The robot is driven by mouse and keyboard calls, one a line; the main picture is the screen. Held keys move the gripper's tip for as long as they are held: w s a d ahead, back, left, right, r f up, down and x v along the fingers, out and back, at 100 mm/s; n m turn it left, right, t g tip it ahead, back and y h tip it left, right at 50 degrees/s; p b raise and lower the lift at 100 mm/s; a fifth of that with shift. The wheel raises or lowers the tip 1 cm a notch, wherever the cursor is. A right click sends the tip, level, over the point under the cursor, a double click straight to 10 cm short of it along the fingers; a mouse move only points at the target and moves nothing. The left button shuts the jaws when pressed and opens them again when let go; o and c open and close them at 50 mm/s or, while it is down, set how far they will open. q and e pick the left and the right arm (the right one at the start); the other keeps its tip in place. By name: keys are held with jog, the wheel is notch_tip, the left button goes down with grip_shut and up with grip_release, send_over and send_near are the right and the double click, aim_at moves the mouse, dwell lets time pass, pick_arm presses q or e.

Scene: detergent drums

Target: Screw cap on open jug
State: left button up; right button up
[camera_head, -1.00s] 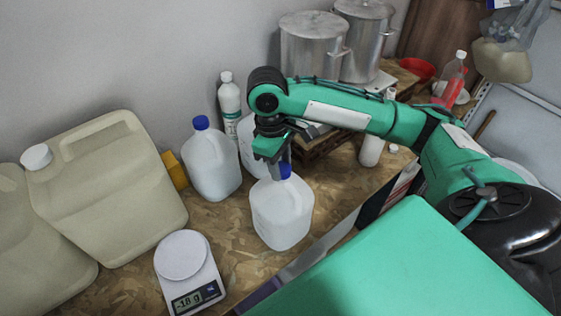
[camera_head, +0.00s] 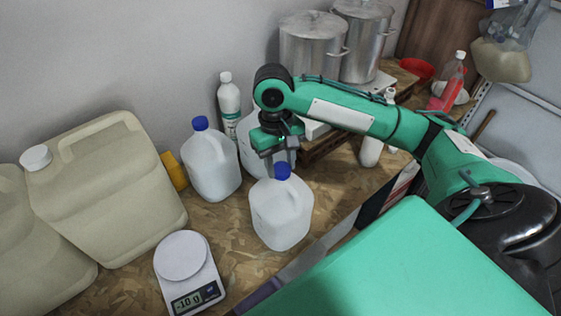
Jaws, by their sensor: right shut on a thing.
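A white translucent jug (camera_head: 281,213) stands upright near the front edge of the wooden board table. A blue cap (camera_head: 283,172) sits at its mouth; I cannot tell how far it is screwed on. My right gripper (camera_head: 277,163) points down from above and is shut on this cap, with its fingers partly hiding it. A second jug with a blue cap (camera_head: 210,163) stands to the left and behind. A third jug (camera_head: 256,138) is mostly hidden behind my right gripper. My left gripper is not in view.
A kitchen scale (camera_head: 188,270) stands at front left, beside large beige canisters (camera_head: 105,190). A white bottle (camera_head: 229,100) is by the wall. Steel pots (camera_head: 313,50) stand at the back. Bare board lies left of the held-cap jug.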

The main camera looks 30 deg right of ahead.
jog(key=shift+f, duration=0.1)
jog(key=m, duration=0.3)
jog(key=shift+m+y, duration=0.3)
jog(key=o, duration=0.7)
jog(key=shift+m, duration=0.3)
jog(key=o, duration=0.8)
jog(key=shift+d, duration=0.1)
jog(key=shift+r, duration=0.2)
jog(key=shift+r, duration=3.9)
